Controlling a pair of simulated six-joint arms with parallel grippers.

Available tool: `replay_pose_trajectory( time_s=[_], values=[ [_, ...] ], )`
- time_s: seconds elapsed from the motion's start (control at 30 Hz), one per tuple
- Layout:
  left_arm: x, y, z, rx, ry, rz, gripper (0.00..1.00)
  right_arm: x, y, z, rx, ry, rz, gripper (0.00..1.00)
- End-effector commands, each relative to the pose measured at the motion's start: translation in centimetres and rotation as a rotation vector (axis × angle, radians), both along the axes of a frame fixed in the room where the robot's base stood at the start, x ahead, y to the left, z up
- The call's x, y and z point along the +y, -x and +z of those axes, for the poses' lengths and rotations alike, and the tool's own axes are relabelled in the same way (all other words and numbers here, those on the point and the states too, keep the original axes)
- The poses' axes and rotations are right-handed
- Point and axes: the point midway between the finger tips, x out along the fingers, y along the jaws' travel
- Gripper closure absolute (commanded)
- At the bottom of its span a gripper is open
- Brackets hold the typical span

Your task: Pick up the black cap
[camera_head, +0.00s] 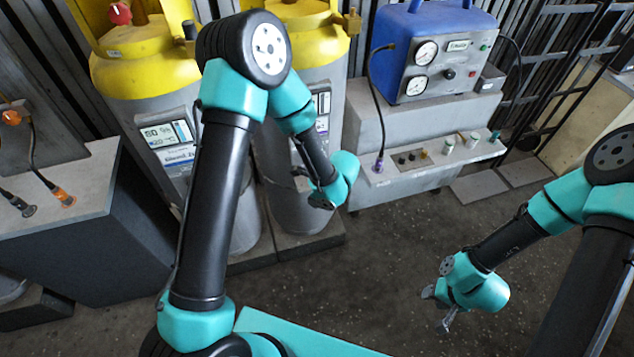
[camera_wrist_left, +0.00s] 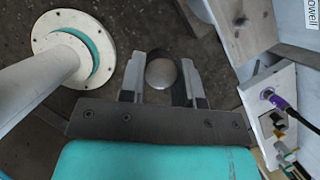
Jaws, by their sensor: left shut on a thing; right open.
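My left gripper (camera_head: 322,200) hangs in front of the grey bench and is seen mostly from behind. In the left wrist view its fingers (camera_wrist_left: 162,78) are closed on a round, domed thing (camera_wrist_left: 161,73). It looks grey-brown there, and I cannot tell whether it is the black cap. Several small dark caps or knobs (camera_head: 412,156) stand on the bench ledge. A dark cap-like piece (camera_head: 188,29) also shows by the left yellow cylinder. My right gripper (camera_head: 438,309) is open and empty above the floor.
A blue gauge unit (camera_head: 430,55) stands on the grey bench (camera_head: 400,180). Its black cable runs to a purple connector (camera_head: 379,166). Yellow-topped cylinders (camera_head: 145,75) stand behind my left arm. A dark cabinet (camera_head: 90,225) is at the left. The floor between the arms is clear.

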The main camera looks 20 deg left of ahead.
Motion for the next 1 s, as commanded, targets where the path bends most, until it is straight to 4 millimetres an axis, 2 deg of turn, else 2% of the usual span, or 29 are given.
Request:
replay_pose_trajectory(
  time_s=[0.1, 0.3, 1.0],
  values=[
    [-0.7, 2.1, 0.2, 0.002, 0.0, -0.002, 0.92, 0.0, 0.0, 0.0, 0.0, 0.0, 0.0, 0.57],
    [-1.4, 3.8, 0.4, -0.001, 0.0, -0.001, 0.92, 0.0, 0.0, 0.0, 0.0, 0.0, 0.0, 0.57],
    [-1.3, 3.8, 0.4, -0.002, -0.001, 0.014, 0.92, 0.0, 0.0, 0.0, 0.0, 0.0, 0.0, 0.57]
  ],
)
